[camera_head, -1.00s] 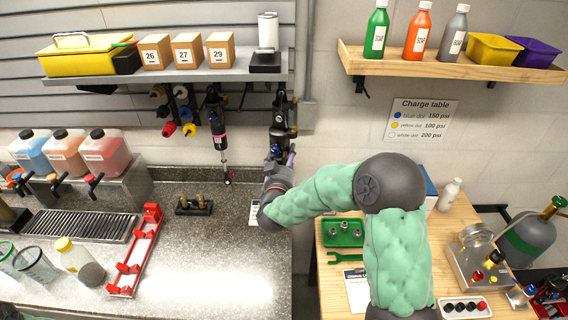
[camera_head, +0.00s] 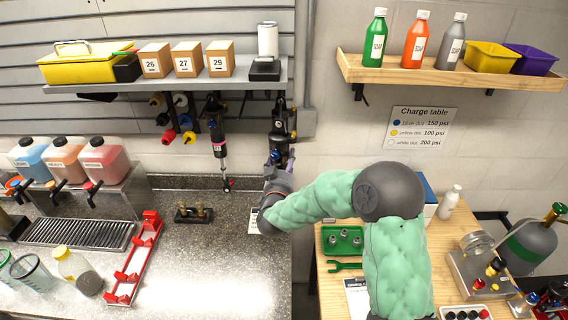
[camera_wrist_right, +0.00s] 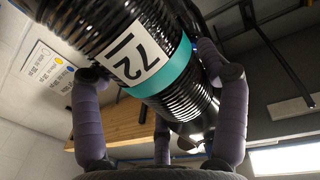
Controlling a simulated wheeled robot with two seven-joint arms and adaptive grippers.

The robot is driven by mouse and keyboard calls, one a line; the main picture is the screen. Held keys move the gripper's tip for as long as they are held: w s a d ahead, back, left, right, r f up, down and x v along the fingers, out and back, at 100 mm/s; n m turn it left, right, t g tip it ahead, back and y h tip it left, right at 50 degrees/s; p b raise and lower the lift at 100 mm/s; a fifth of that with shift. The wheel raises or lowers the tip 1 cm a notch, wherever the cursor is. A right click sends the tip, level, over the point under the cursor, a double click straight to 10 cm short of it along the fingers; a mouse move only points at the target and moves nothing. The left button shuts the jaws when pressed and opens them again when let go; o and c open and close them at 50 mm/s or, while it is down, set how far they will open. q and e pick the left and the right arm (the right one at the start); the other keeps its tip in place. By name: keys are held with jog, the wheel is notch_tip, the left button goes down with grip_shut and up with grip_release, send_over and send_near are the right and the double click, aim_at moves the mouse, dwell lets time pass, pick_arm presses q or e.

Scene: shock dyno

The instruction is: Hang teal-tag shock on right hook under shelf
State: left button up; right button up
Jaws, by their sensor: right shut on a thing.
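The teal-tag shock (camera_head: 281,120) hangs roughly upright in front of the shelf's right end, its top near the shelf (camera_head: 190,84) edge. In the right wrist view the black shock (camera_wrist_right: 205,100) fills the middle, with a teal band and a white label. My right gripper (camera_head: 278,160) is shut on it from below; purple fingers flank it in the wrist view. Another dark shock (camera_head: 217,130) hangs to its left under the shelf. The right hook is hidden, so I cannot tell whether the held shock touches it. My left gripper is not in view.
A dark box with a white cylinder (camera_head: 267,40) and numbered boxes (camera_head: 187,60) stand on the shelf. Rolls and coloured knobs (camera_head: 172,118) hang beneath its middle. Below is the counter with a red rack (camera_head: 137,258). A wooden shelf (camera_head: 430,72) is at the right.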

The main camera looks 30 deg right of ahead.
jog(key=shift+r, duration=0.15)
jog(key=shift+w+d, duration=0.15)
jog(key=shift+w, duration=0.05)
jog(key=shift+w+d+r+b, duration=0.1)
jog(key=shift+w+d+b, duration=0.3)
jog(key=shift+w, duration=0.1)
dwell(0.3)
jog(key=shift+w, duration=0.15)
jog(key=shift+w+d+f+b, duration=0.2)
jog(key=shift+w+d+b, duration=0.15)
jog(key=shift+w, duration=0.3)
dwell(0.5)
